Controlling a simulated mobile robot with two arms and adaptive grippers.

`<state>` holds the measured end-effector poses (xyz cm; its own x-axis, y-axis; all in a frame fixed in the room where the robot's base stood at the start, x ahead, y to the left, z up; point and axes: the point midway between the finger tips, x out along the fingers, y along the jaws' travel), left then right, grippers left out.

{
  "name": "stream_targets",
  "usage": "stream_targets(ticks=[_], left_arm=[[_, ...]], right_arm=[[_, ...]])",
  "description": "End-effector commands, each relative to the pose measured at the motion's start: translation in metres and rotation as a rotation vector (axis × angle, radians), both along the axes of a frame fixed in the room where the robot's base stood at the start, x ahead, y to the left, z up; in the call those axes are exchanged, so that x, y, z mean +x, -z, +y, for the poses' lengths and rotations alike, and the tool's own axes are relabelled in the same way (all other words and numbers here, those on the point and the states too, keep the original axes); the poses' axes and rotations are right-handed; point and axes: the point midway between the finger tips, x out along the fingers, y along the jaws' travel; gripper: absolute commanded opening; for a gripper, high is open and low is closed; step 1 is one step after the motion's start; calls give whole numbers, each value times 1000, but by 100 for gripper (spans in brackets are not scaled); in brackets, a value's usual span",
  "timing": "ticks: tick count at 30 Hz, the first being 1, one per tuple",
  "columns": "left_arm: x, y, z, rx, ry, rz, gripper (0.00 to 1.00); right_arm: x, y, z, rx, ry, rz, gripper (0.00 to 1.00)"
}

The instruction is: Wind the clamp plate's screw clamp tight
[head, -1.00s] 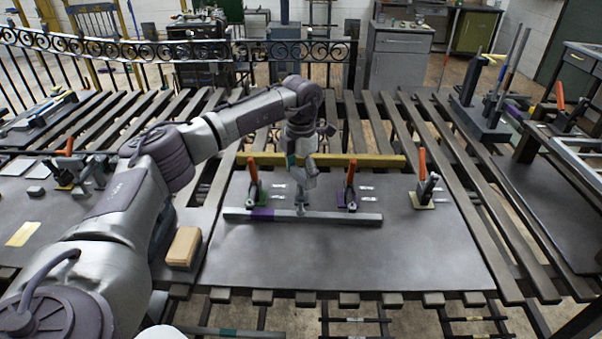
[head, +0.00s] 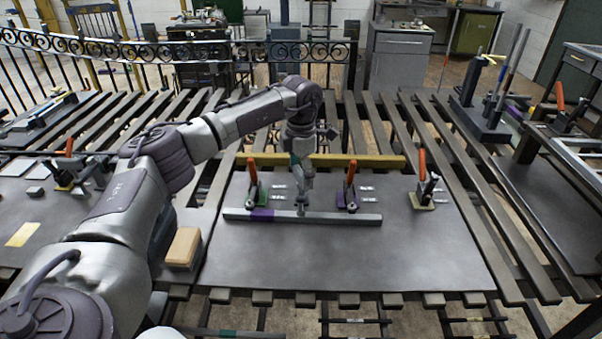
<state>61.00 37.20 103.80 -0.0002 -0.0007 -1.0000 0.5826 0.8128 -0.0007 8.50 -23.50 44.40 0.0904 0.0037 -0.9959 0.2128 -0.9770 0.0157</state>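The clamp plate (head: 340,256) is a large dark grey sheet lying on the slatted bench. A long grey bar (head: 330,217) with a purple patch lies across it. Three clamps with orange handles stand on the plate: one on a green base (head: 253,190), one on a purple base (head: 350,190) and one on a yellow base (head: 424,188) at the right. My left gripper (head: 301,200) points down between the first two, at the bar's back edge. A small upright piece sits under its fingertips; I cannot tell whether it is the screw clamp. The fingers are too small to read. My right gripper does not show.
A yellow bar (head: 350,161) runs along the plate's back edge. A wooden block (head: 184,247) lies at its left. Another dark plate with clamps (head: 75,175) is at far left. The front of the clamp plate is clear.

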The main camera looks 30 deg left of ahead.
Motion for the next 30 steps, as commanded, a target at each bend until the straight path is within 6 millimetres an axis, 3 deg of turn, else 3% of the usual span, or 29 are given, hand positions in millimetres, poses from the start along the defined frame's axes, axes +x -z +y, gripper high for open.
stream_targets(ticks=[3,15,30], left_arm=[[2,-5,1,-1,-4,-10,100],[1,-7,0,0,-2,-4,100],[1,-102,1,0,-2,-7,100]], right_arm=[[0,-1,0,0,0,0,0],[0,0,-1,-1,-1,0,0],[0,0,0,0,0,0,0]])
